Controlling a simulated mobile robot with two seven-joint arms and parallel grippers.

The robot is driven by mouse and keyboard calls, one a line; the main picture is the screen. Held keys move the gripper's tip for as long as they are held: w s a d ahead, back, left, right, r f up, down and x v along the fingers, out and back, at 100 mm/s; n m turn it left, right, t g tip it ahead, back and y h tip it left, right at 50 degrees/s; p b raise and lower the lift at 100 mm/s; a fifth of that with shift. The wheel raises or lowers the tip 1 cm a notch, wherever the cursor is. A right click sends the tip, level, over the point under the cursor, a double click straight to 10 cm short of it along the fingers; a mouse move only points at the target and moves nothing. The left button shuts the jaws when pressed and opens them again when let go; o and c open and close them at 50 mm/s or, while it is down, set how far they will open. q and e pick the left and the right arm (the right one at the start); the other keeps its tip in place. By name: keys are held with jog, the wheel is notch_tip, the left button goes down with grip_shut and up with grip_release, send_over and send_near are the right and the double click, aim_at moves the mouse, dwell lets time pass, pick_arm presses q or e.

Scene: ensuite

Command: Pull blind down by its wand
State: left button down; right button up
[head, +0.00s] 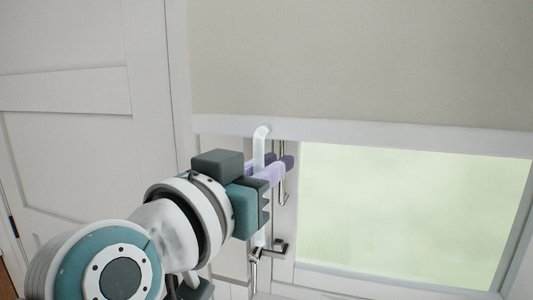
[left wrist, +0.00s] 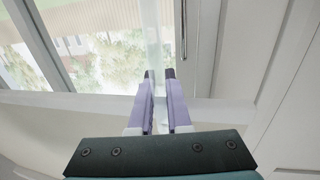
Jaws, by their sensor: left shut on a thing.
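The beige blind (head: 360,60) covers the upper part of the window in the head view, with a white bottom rail (head: 380,132) along its lower edge. The white wand (head: 260,143) hangs from the left end of this rail, curved at its top. My left gripper (head: 276,168) is shut on the wand a little below the rail; its fingers hide part of the wand. The left wrist view shows the purple fingers (left wrist: 159,98) around the pale wand (left wrist: 154,38). My right gripper is in neither view.
Below the rail, the window pane (head: 400,215) is uncovered. A metal handle (head: 278,246) and a thin metal rod (head: 283,185) are close behind my left gripper. A white panelled door (head: 65,140) stands at the left.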

pick_arm(q)
notch_tip(320, 180, down, 30)
jog(key=b, duration=2.2)
jog(key=shift+f+b, duration=0.15)
jog(key=shift+b, duration=0.2)
jog(key=c, duration=0.9)
grip_release()
jog(key=shift+o, duration=0.2)
jog(key=v, duration=1)
jog(key=s+a+f+n+g+y+p, duration=0.1)
jog(key=s+a+f+g+y, duration=0.3)
jog(key=s, duration=0.3)
jog(key=s+a+f+n+g+y+p, duration=0.1)
jog(key=s+a+f+n+g+y, duration=0.2)
jog(key=s+a, duration=0.35)
jog(key=s+a+f+g+y, duration=0.25)
jog(key=s+a+g, duration=0.2)
jog(key=s, duration=0.25)
notch_tip(320, 180, up, 37)
jog(key=p, duration=3.8)
jog(key=shift+d+r+g+h, duration=0.25)
jog(key=shift+g+h, duration=0.1)
jog(key=shift+h, duration=0.1)
